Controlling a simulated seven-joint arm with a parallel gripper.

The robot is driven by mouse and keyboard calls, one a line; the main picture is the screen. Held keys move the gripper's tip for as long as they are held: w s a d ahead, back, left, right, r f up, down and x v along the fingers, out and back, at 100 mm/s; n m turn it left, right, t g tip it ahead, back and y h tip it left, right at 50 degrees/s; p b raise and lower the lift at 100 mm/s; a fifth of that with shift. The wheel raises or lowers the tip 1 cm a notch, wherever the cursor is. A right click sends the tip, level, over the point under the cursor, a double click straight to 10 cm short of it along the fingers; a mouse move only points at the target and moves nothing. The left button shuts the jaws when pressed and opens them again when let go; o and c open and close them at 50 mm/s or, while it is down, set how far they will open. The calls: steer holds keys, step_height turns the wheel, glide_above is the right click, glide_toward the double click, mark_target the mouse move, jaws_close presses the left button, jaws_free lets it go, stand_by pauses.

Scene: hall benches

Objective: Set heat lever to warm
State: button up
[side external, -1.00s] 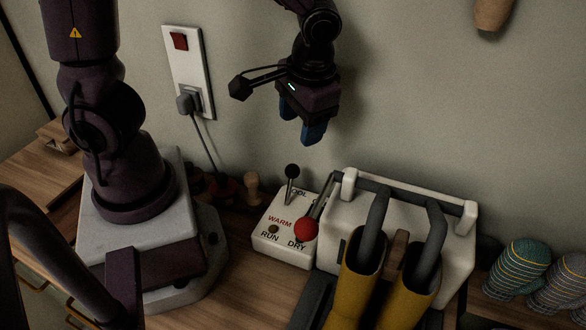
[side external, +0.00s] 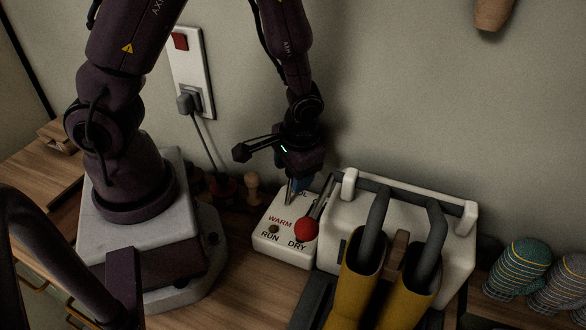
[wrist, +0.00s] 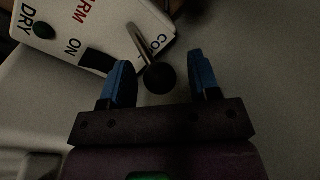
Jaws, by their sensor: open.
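The white control box (side external: 268,248) sits on the bench, printed with WARM, RUN and DRY in the side view. In the wrist view the box (wrist: 100,14) reads DRY, ARM, ON and CO. A lever with a dark ball knob (wrist: 159,78) rises from its slot at the CO end. A red-knobbed lever (side external: 306,230) stands at the box's right side, towards DRY. My gripper (wrist: 160,85) is open, its blue fingers on either side of the dark knob with gaps showing. In the side view my gripper (side external: 299,190) hides the dark knob.
A white boot dryer (side external: 455,215) with yellow boots (side external: 358,268) on grey tubes stands close right of the box. A wooden peg-like object (side external: 252,185) is behind it. A wall socket with plug (side external: 188,102) and cord is at the upper left.

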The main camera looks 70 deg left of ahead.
jaws_close()
steer(key=shift+s+d+r+t+y, duration=0.2)
steer(key=shift+s+d+t+y, duration=0.5)
steer(key=shift+t+y, duration=0.3)
steer(key=shift+a, duration=0.1)
jaws_free()
steer(key=shift+r, duration=0.1)
